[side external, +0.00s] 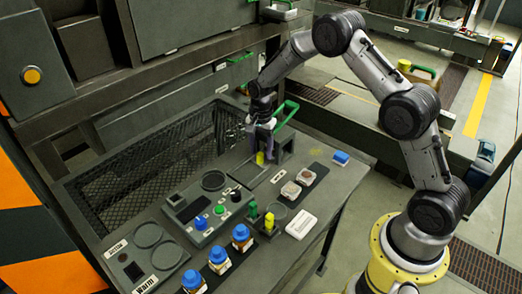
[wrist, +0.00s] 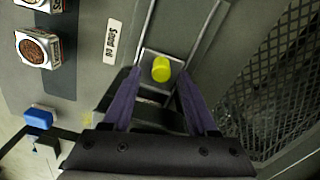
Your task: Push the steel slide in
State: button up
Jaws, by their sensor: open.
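The steel slide (wrist: 148,62) appears in the wrist view as a small pale plate between two straight rails, with a yellow knob (wrist: 161,69) standing on it. In the side external view the yellow knob (side external: 260,158) shows just below my gripper (side external: 262,147). My gripper (wrist: 159,76) has its two purple fingers spread, one on each side of the knob. I see gaps between the fingers and the knob in the wrist view; whether either finger touches the slide is unclear. The slide's near end is partly hidden by the gripper body.
A machine block with a green handle (side external: 288,112) stands close to the gripper's right. A mesh tray (side external: 150,170) lies to the left.

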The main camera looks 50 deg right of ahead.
notch_tip(320, 180, up, 13)
jog(key=shift+r, duration=0.15)
dwell(0.4)
jog(key=s+a+r+n+t, duration=0.1)
jog(key=s+a+r+t, duration=0.1)
jog(key=s+r, duration=0.55)
jog(key=s+a+r+n+t, duration=0.2)
jog(key=s+r, duration=0.2)
jog(key=r, duration=0.7)
jog(key=s+a+f+n, duration=0.1)
jog(key=s+f+n, duration=0.1)
jog(key=s+n, duration=0.4)
jog(key=s+a+f+n+t, duration=0.1)
jog(key=s+f+n, duration=0.2)
jog(key=s, duration=1.2)
jog(key=shift+a+f+n+t, duration=0.2)
jog(key=shift+f+n+t, duration=0.15)
jog(key=shift+n, duration=1.15)
